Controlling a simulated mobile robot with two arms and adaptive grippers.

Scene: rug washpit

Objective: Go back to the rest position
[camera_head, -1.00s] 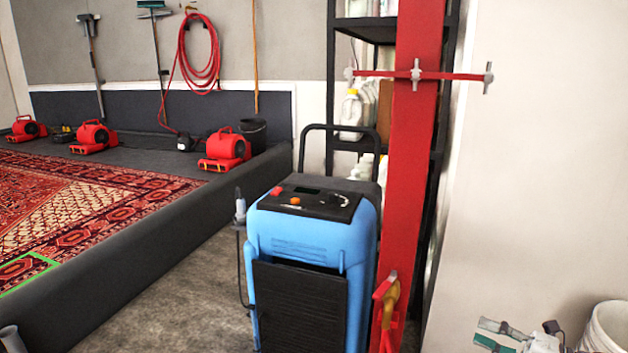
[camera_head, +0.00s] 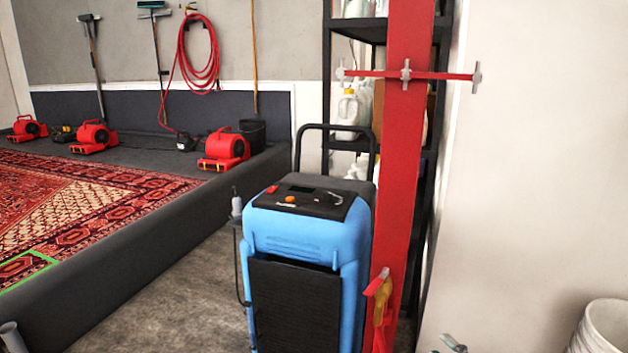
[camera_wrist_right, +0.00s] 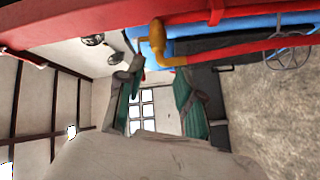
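My right gripper is open in the right wrist view (camera_wrist_right: 158,88). Its two fingers with green pads stand apart, and nothing shows between them. In the head view only a small grey tip of what looks like my right gripper (camera_head: 453,344) shows at the bottom edge, right of the red post.
A blue machine (camera_head: 300,240) stands close in front, beside a red post (camera_head: 403,150) with a yellow-handled valve (camera_head: 382,290). A white bucket (camera_head: 603,325) is at right. The black-edged washpit (camera_head: 150,250) with a patterned rug (camera_head: 60,200) lies at left.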

